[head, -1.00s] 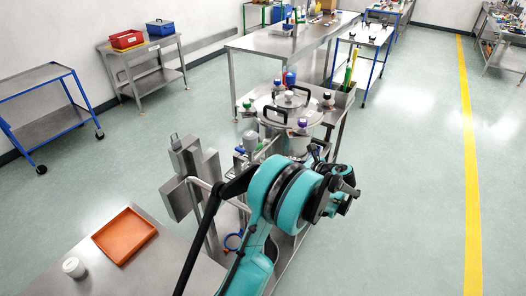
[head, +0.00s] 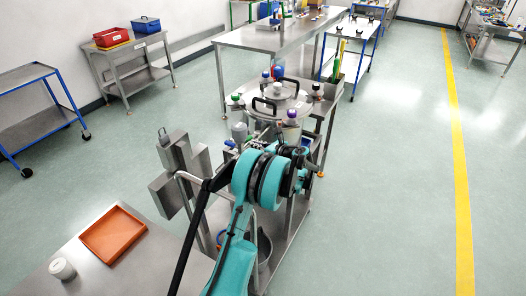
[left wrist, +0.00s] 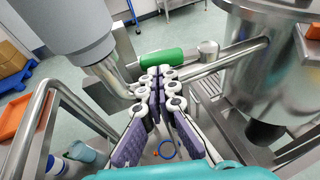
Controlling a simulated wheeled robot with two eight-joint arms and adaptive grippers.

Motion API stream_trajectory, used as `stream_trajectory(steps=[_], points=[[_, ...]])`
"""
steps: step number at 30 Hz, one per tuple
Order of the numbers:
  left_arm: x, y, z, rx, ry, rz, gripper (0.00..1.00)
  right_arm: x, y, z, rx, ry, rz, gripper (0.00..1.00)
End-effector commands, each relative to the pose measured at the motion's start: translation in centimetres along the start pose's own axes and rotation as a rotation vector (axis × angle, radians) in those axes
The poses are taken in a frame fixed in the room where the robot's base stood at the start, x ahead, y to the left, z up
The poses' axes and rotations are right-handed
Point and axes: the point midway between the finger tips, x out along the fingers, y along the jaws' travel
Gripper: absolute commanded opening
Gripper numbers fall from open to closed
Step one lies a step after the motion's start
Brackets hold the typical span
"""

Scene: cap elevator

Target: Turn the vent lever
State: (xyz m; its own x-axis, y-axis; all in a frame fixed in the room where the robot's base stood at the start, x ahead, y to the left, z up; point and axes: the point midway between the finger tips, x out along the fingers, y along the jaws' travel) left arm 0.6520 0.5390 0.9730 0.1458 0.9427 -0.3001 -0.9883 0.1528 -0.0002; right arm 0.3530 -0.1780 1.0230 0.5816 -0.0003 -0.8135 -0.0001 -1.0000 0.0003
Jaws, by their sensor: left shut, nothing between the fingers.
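In the left wrist view a green grip (left wrist: 162,60) lies crosswise just beyond my left fingertips, beside bare steel pipework. I take it for the vent lever's handle, but cannot be sure. My left gripper (left wrist: 160,78) is shut and empty, its fingertips close to the near side of the green grip. I cannot tell whether they touch it. In the head view my left gripper (head: 303,163) is at the near side of the lidded steel vessel (head: 258,107), mostly hidden by my teal wrist. The green grip is not clear there. My right gripper is not in view.
A grey cylinder (left wrist: 65,25) and a steel vessel body (left wrist: 265,75) flank my left gripper closely. A bent steel rail (left wrist: 28,125) runs at its left. An orange tray (head: 113,235) and white jar (head: 62,268) are on the near table. Open floor lies right.

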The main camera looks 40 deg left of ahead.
Motion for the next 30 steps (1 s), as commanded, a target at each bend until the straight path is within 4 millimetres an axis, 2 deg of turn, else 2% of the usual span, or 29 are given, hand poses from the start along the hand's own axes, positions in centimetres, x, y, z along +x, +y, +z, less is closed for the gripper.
stream_trajectory(steps=[6, 30], points=[[1.1, 0.0, 0.4, 0.0, 0.0, 0.0, 0.0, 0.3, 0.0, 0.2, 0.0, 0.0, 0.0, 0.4], [1.6, 0.3, 0.5, 0.0, 0.0, 0.0, 0.0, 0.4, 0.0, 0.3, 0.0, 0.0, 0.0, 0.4]])
